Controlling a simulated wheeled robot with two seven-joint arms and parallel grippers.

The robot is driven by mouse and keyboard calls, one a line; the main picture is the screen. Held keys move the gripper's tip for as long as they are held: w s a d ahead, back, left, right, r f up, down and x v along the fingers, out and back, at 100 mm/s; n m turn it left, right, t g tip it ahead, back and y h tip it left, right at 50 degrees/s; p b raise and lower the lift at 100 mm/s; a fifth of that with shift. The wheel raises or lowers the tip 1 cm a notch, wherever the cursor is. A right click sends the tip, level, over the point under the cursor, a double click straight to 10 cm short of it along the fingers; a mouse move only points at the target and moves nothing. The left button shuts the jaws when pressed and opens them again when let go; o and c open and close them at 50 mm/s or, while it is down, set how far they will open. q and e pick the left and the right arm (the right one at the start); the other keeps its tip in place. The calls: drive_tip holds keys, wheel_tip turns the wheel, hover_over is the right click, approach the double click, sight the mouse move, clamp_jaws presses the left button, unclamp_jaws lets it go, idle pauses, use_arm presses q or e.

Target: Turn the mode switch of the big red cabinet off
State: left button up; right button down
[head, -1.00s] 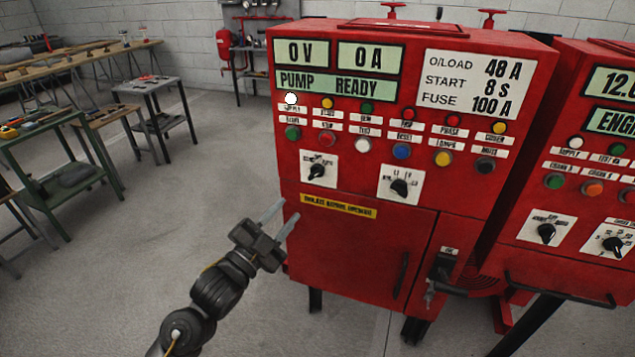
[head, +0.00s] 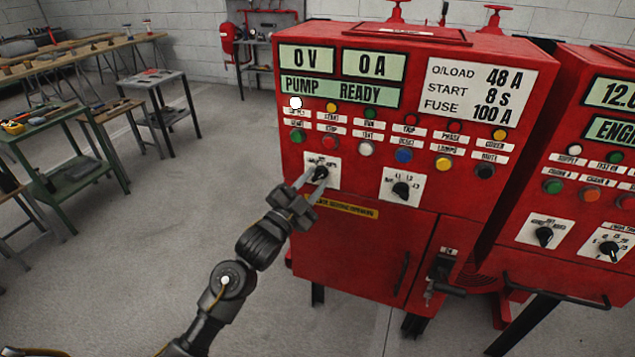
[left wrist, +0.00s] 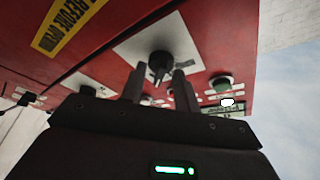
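The big red cabinet (head: 360,250) stands in the middle of the head view. Its mode switch (head: 321,172) is a black rotary knob on a white plate, the left of two such knobs. My left gripper (head: 311,183) is at this knob, its fingers pointing at the panel and partly covering the plate. In the left wrist view the knob (left wrist: 159,64) lies between the two fingertips (left wrist: 159,72), which are spread with a gap to either side. The gripper looks open, not closed on the knob. The knob's pointer direction is hard to read. My right gripper is not in view.
A second black knob (head: 401,190) sits to the right on the same panel. Rows of coloured buttons and lamps lie above. A yellow label (head: 347,210) is just below. Another red cabinet (head: 590,170) stands at the right.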

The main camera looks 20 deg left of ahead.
use_arm(q)
clamp_jaws()
drive_tip(key=shift+s+d, duration=0.1)
drive_tip(key=shift+d, duration=0.05)
drive_tip(key=n+y, duration=0.1)
drive_tip(key=n, duration=0.3)
drive_tip(key=n+t+y, duration=0.1)
drive_tip(key=n+y, duration=0.1)
drive_tip(key=n, duration=0.2)
drive_tip(key=n+t+y, duration=0.1)
drive_tip(key=n+y, duration=0.1)
drive_tip(key=n, duration=0.2)
drive_tip(key=shift+d+f, duration=0.25)
drive_tip(key=shift+f, duration=0.1)
drive_tip(key=shift+f+n+y, duration=0.1)
drive_tip(key=shift+n+y, duration=0.2)
